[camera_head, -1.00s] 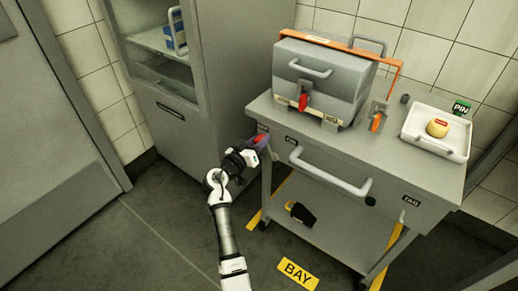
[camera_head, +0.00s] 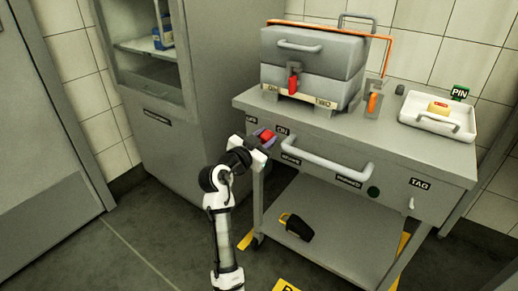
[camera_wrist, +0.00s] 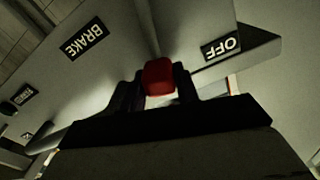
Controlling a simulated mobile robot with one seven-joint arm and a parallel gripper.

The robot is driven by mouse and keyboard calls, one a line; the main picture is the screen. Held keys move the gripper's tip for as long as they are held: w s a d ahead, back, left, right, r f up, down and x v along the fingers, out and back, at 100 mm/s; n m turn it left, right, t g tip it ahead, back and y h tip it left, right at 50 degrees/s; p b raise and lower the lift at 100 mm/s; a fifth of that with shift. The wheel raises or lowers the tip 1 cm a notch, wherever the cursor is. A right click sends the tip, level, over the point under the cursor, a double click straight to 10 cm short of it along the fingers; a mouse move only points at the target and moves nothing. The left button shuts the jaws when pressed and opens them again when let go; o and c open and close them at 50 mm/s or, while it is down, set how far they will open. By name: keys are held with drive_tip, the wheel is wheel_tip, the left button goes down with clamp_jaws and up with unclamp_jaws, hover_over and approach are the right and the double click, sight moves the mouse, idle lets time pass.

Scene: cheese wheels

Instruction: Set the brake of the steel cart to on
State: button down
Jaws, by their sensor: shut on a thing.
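The steel cart (camera_head: 450,170) stands at the right with its front panel toward me. The red brake knob (camera_head: 267,134) is at the panel's left end, between the OFF label (camera_head: 251,121) and the ON label (camera_head: 282,130). My gripper (camera_head: 262,141) is shut on it. In the wrist view the red knob (camera_wrist: 159,76) sits between the two dark fingers, with the OFF label (camera_wrist: 220,46) to its right and the BRAKE label (camera_wrist: 84,38) to its left. The knob's stem is mostly hidden.
A grey bar handle (camera_head: 325,168) runs along the cart front. A grey box (camera_head: 325,60) and a white tray (camera_head: 405,118) stand on top. A black and yellow object (camera_head: 297,226) lies on the lower shelf. A tall cabinet (camera_head: 185,150) stands left. The floor between is free.

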drive_tip(key=shift+s+d+f+m+b, duration=0.3)
drive_tip(key=shift+d+f+m+b, duration=0.15)
drive_tip(key=shift+m+b, duration=0.25)
drive_tip(key=shift+s+d+f+b, duration=0.1)
drive_tip(key=shift+s+d+b, duration=0.25)
drive_tip(key=shift+d+b, duration=0.2)
drive_tip(key=shift+f, duration=0.1)
drive_tip(key=c, duration=1)
unclamp_jaws()
drive_tip(key=shift+c, duration=0.2)
drive_tip(key=shift+a, duration=0.1)
drive_tip(key=shift+s, duration=0.1)
